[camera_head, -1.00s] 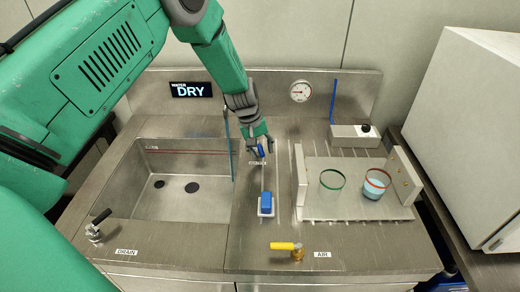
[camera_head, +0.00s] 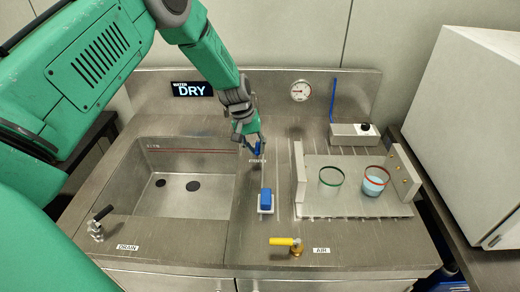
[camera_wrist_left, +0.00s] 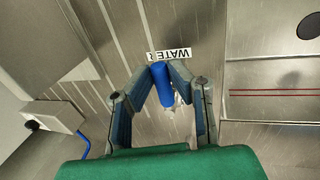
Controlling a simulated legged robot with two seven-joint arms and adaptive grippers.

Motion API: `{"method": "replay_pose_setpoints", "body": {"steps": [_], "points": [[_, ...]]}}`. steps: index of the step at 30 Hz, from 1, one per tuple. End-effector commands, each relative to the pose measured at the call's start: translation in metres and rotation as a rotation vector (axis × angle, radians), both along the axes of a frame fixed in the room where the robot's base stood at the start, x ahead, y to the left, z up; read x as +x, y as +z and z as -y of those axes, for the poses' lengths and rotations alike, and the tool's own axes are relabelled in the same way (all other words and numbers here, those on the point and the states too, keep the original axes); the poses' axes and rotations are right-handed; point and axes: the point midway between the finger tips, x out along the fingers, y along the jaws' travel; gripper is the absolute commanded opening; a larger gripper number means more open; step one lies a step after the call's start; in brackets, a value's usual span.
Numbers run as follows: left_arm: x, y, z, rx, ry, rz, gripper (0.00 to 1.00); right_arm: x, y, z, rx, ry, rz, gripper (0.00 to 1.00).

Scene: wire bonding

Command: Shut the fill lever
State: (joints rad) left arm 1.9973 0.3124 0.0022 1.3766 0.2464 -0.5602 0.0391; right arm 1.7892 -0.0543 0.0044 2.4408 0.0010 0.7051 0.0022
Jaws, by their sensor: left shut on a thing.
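The fill lever (camera_head: 258,149) has a blue handle and stands beside the WATER label, right of the sink. In the left wrist view the blue handle (camera_wrist_left: 162,84) sits between my blue-padded fingers, by the label (camera_wrist_left: 170,54). My left gripper (camera_head: 251,146) is shut on this lever. The fingers and wrist hide part of the lever in the head view. The sink (camera_head: 205,166) shows no water stream now, and the sign (camera_head: 192,90) reads WATER DRY. My right gripper is not in view.
A blue block (camera_head: 265,199) lies on a small pale holder in front of the lever. A yellow AIR lever (camera_head: 284,241) and a black DRAIN lever (camera_head: 100,216) stand at the front edge. Two beakers, one green-rimmed (camera_head: 331,177) and one red-rimmed (camera_head: 375,178), stand at right.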

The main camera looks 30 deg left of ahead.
Motion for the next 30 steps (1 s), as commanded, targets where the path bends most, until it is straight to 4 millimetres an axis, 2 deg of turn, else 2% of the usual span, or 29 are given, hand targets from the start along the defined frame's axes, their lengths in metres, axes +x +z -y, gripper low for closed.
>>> {"method": "replay_pose_setpoints", "body": {"steps": [1, 6, 7, 8, 20, 23, 30], "points": [[0.006, 0.002, -0.006, 0.012, 0.003, 0.018, 0.0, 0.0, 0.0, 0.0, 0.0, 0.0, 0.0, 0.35], [0.006, 0.003, -0.005, 0.014, 0.005, 0.016, 0.0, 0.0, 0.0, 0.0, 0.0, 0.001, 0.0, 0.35], [0.006, 0.003, -0.005, 0.015, 0.005, 0.017, 0.26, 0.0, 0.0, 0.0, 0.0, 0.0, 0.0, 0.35], [0.006, 0.003, -0.005, 0.015, 0.005, 0.017, 0.35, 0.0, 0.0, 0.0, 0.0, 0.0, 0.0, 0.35], [0.001, 0.011, 0.0, 0.011, 0.003, 0.014, 0.35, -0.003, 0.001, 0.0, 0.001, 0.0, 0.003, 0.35], [0.001, 0.024, -0.002, 0.011, 0.003, 0.015, 0.35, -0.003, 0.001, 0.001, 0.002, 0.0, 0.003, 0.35], [-0.004, 0.071, -0.017, 0.01, 0.004, 0.015, 0.35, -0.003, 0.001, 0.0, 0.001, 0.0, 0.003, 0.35]]}}
